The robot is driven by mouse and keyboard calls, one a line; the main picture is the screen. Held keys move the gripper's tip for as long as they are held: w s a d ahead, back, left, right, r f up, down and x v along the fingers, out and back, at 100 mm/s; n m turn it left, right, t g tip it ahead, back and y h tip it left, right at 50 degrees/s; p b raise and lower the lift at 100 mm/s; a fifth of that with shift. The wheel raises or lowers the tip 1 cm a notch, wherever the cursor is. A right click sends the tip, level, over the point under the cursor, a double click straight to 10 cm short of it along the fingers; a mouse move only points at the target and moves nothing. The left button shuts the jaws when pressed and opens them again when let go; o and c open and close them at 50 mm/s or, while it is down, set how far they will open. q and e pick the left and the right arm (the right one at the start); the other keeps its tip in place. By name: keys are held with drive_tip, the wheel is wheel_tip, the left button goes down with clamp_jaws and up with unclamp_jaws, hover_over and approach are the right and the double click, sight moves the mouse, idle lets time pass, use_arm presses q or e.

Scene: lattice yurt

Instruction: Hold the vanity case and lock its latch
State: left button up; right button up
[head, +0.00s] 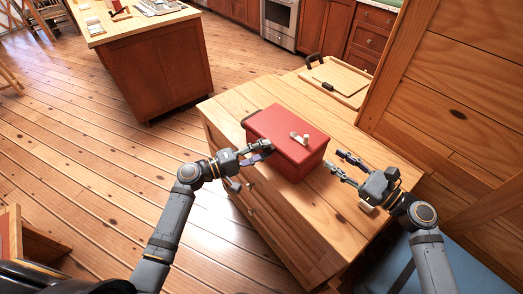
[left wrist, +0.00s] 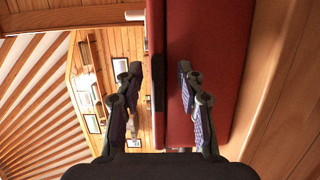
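The red vanity case (head: 280,130) stands closed on a wooden cabinet top, with a pale latch (head: 299,138) on its upper face and a dark handle at its left edge. My left gripper (head: 266,152) is at the case's near left side. In the left wrist view the red case (left wrist: 210,60) fills the right part, and the left gripper's fingers (left wrist: 160,90) are apart, one overlapping the case and the other to its left. Whether they touch it is unclear. My right gripper (head: 340,166) is open and empty, right of the case and apart from it.
The wooden cabinet top (head: 325,225) is bare in front of the case. A shallow wooden tray (head: 338,82) with dark handles lies behind. A tall plank wall (head: 460,60) stands close on the right. A kitchen island (head: 155,65) is at the back left, with open floor between.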

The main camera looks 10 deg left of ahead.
use_arm(q)
drive_tip(key=v, duration=1.2)
